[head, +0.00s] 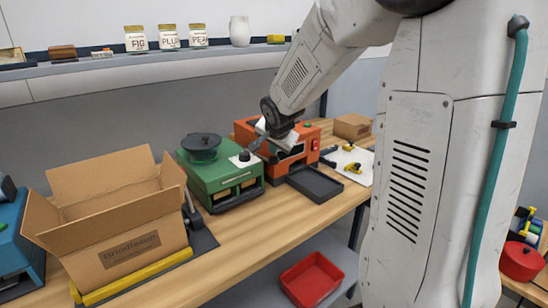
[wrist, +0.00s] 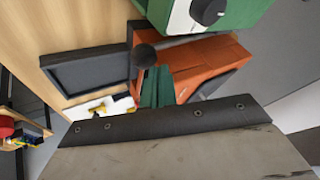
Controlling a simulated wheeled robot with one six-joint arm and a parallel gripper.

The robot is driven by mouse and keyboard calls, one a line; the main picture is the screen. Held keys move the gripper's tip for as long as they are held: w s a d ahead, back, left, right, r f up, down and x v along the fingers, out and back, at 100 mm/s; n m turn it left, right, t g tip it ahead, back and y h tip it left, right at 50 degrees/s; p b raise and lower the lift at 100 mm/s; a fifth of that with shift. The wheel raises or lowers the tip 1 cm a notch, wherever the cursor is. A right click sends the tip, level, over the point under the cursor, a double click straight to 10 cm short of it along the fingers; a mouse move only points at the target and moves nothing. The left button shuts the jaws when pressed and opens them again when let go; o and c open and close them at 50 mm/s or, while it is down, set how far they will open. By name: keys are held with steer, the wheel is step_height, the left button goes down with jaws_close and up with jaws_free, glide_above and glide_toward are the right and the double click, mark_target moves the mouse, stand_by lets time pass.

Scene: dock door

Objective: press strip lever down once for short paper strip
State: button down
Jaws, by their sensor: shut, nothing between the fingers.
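The strip lever appears to be the dark lever with a round black knob (wrist: 145,56), beside the orange machine (wrist: 220,55) in the wrist view. The orange machine (head: 314,134) also shows in the head view, with a red switch on its front; my wrist covers part of it. My gripper (wrist: 157,69) has its green fingers together and empty. The knob shows just past the fingertips in the wrist view; I cannot tell whether they touch. No paper strip can be made out.
A black tray (head: 314,182) lies before the orange machine. A green machine (head: 222,175) with a dial stands to its left. An open cardboard box (head: 128,246) is farther left. A white sheet (head: 358,158) with small yellow and black items lies right. A red bin (head: 311,281) sits below.

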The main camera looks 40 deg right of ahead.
mark_target(275, 163)
steer(key=shift+s+f, duration=0.2)
steer(key=shift+f, duration=1.15)
steer(key=shift+s+f, duration=0.2)
steer(key=shift+f, duration=1.1)
stand_by(2.2)
stand_by(0.4)
steer(key=shift+w+r, duration=0.15)
steer(key=shift+r, duration=0.9)
steer(key=shift+w+r, duration=0.2)
steer(key=shift+r, duration=0.8)
steer(key=shift+w+r, duration=0.15)
steer(key=shift+r, duration=0.9)
steer(key=shift+w+r, duration=0.2)
steer(key=shift+r, duration=1.05)
steer(key=shift+w+r, duration=0.15)
steer(key=shift+r, duration=1.1)
